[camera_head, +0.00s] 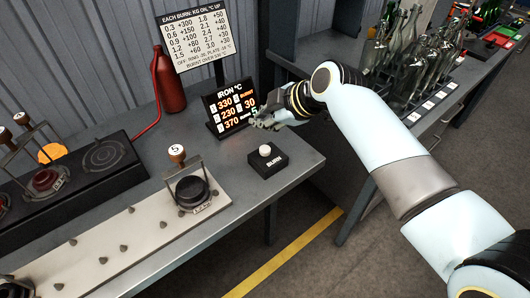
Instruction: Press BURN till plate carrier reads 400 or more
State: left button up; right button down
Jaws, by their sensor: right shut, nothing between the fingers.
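The BURN box (268,163) is a black block with a pale round button (265,150), standing near the right edge of the grey bench. My right gripper (257,124) is shut and empty, above and behind the button, apart from it. The IRON °C display (229,106) behind it shows 330, 230 and 370 in its left column, with 30 at the right. The gripper partly covers its lower right, where a 5 shows. A dark round iron in a wire carrier with a knob marked 5 (189,188) sits on the pale plate (135,232). My left gripper is out of view.
A chart of burn amounts (197,38) stands behind the display. A red bottle (169,80) with a hose stands at the back. More carriers (45,180) and a dark ring burner (104,155) are at the left. Glass bottles (415,65) crowd the right bench.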

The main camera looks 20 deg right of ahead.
jog(key=b, duration=0.3)
send_over(263, 150)
notch_tip(263, 150, down, 5)
jog(key=shift+r, duration=0.2)
jog(key=shift+f+b, duration=0.75)
jog(key=shift+f, duration=0.05)
dwell(0.3)
jog(key=shift+f, duration=0.4)
jog(key=shift+f+b, duration=0.5)
jog(key=shift+b, duration=0.1)
dwell(0.4)
jog(key=shift+r, duration=0.1)
jog(key=shift+r+p, duration=0.8)
